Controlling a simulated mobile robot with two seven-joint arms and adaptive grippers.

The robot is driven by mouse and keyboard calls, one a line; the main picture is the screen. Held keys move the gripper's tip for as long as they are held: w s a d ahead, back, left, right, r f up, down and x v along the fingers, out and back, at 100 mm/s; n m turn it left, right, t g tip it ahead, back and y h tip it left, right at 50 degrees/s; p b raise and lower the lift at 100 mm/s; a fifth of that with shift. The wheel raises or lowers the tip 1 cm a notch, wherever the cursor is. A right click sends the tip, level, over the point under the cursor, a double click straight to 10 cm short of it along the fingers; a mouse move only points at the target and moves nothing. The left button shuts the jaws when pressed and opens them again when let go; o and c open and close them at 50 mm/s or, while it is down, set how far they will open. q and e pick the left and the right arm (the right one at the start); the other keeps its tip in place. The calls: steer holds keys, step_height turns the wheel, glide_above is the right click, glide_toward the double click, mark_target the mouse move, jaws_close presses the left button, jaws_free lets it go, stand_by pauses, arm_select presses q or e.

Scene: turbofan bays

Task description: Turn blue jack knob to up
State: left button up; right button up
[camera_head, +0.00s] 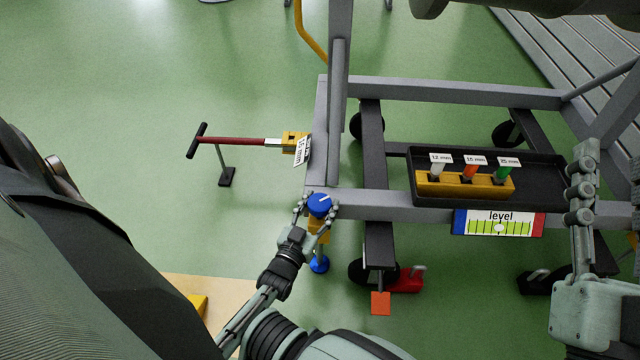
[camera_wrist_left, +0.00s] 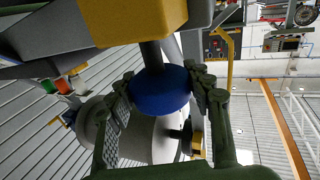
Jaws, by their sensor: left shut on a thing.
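The blue jack knob (camera_head: 320,205) sits at the near left corner of the grey cart frame and carries a white pointer mark. Below it are the yellow jack body and a blue foot (camera_head: 319,264) near the floor. My left gripper (camera_head: 318,208) has its fingers on both sides of the knob and is shut on it. The left wrist view shows the knob (camera_wrist_left: 160,92) between the two fingers, under a yellow block (camera_wrist_left: 130,18). My right gripper (camera_head: 582,180) is at the right of the head view; its finger opening is unclear.
A black tray (camera_head: 545,180) on the cart holds a yellow block with white, orange and green pegs. A level gauge (camera_head: 499,223) is on the front rail. A red T-handle bar (camera_head: 235,141) sticks out left.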

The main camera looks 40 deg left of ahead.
mark_target(314, 214)
arm_select(q)
steer(key=shift+s, duration=0.1)
steer(key=o, duration=1.2)
steer(key=s, duration=0.2)
steer(key=s+d, duration=0.1)
steer(key=s, duration=0.4)
steer(key=shift+s+d, duration=0.15)
steer(key=shift+d, duration=0.1)
